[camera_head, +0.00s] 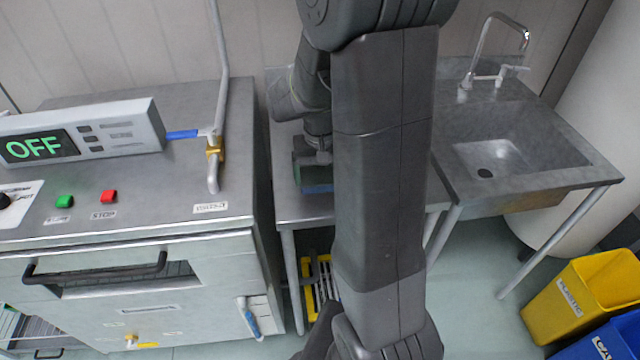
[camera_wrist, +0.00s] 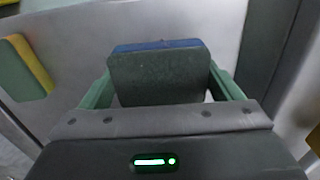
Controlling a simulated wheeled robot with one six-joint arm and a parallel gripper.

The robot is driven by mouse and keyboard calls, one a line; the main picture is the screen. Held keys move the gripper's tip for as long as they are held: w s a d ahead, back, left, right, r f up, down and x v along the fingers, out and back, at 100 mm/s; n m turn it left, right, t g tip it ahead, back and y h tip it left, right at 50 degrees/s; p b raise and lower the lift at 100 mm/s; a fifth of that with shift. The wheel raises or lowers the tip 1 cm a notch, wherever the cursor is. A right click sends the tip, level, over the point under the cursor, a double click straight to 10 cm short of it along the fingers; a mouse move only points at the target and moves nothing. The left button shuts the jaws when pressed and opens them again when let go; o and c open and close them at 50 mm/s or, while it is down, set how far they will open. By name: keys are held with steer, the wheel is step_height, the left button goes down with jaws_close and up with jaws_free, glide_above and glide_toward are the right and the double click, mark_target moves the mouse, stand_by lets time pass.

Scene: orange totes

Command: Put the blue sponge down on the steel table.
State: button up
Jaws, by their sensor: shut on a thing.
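The blue sponge (camera_head: 318,188) is in my gripper (camera_head: 312,172) in the head view, partly hidden by my arm. In the wrist view the sponge (camera_wrist: 158,78) shows a dark grey-green face with a blue strip along its upper edge. The green fingers of my gripper (camera_wrist: 164,88) are shut on its two sides. The steel table (camera_head: 290,212) stands between the machine and the sink, and the sponge is over its front part. I cannot tell whether the sponge touches the table top.
A green and yellow block (camera_wrist: 26,66) is at the left in the wrist view. A steel machine (camera_head: 150,215) with an OFF display stands left of the table, a sink unit (camera_head: 510,150) right. Yellow (camera_head: 580,295) and blue (camera_head: 615,340) bins stand at lower right.

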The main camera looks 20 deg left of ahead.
mark_target(320, 185)
steer(key=shift+f, duration=1.9)
steer(key=shift+f, duration=0.2)
steer(key=o, duration=0.7)
step_height(320, 185, up, 12)
steer(key=shift+r, duration=0.2)
